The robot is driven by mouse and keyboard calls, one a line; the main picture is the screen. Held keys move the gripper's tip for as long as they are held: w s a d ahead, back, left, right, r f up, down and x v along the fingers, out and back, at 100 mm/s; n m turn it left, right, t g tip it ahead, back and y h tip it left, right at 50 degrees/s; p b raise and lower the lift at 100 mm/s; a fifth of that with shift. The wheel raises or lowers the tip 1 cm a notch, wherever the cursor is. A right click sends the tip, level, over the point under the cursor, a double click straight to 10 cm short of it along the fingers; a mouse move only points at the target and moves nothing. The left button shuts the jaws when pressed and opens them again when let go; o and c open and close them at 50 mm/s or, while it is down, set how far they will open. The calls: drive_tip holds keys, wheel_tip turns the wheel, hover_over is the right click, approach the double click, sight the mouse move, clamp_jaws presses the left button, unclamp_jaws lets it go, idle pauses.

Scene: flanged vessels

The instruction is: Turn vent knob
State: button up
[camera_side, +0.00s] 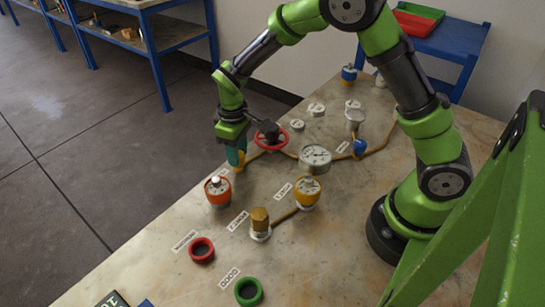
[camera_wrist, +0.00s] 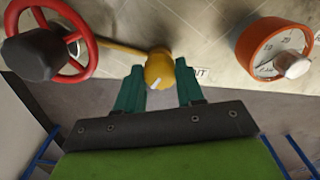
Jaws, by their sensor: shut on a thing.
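The vent knob (camera_wrist: 160,70) is a round yellow knob with a pale line on its face. In the wrist view it sits between the two teal fingers of my gripper (camera_wrist: 160,82). My gripper is shut on it, the fingers at its left and right sides. In the side view my gripper (camera_side: 236,158) points down at the table's left edge, and the fingers mostly hide the yellow knob. The knob's label is partly covered by the right finger in the wrist view.
A red handwheel (camera_side: 270,136) with a dark hub stands close beside the knob; it also shows in the wrist view (camera_wrist: 72,40). An orange dial (camera_side: 217,190) stands on the other side. A gauge (camera_side: 315,158), a yellow dial (camera_side: 307,193) and a brass-topped fitting (camera_side: 260,222) stand further off.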

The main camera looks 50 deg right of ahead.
drive_tip(key=m, duration=1.2)
drive_tip(key=shift+r, duration=0.1)
idle(0.6)
drive_tip(key=o, duration=1)
drive_tip(key=shift+o, duration=0.2)
wheel_tip(320, 180, up, 17)
